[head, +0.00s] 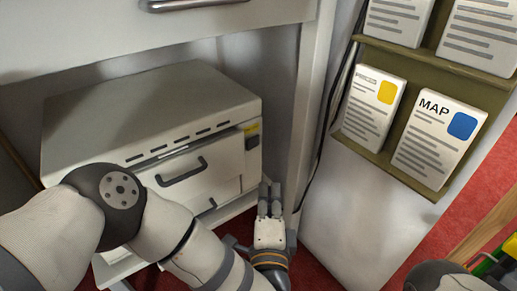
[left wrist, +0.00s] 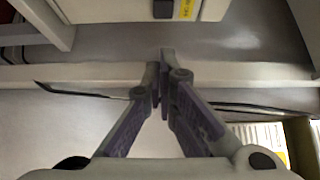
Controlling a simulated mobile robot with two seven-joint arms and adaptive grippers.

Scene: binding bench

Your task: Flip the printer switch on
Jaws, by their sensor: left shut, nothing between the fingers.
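The printer (head: 150,108) is a pale grey box on a low shelf under a white cabinet, with slots and a dark handle (head: 183,171) on its front. At its front right corner is a yellow label (head: 251,129) with a small dark switch (head: 252,143) below it. The left wrist view shows the dark switch (left wrist: 163,9) beside the yellow label (left wrist: 187,8) at the top edge. Whether it is on or off cannot be told. My left gripper (head: 270,188) is shut and empty, below and right of the switch, apart from it. My right gripper is out of view.
A white cabinet post (head: 312,100) stands just right of the printer, with dark cables (head: 325,140) beside it. An olive rack (head: 430,52) of leaflets hangs at the right. The floor (head: 448,228) is red. My left arm crosses before the printer's lower front.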

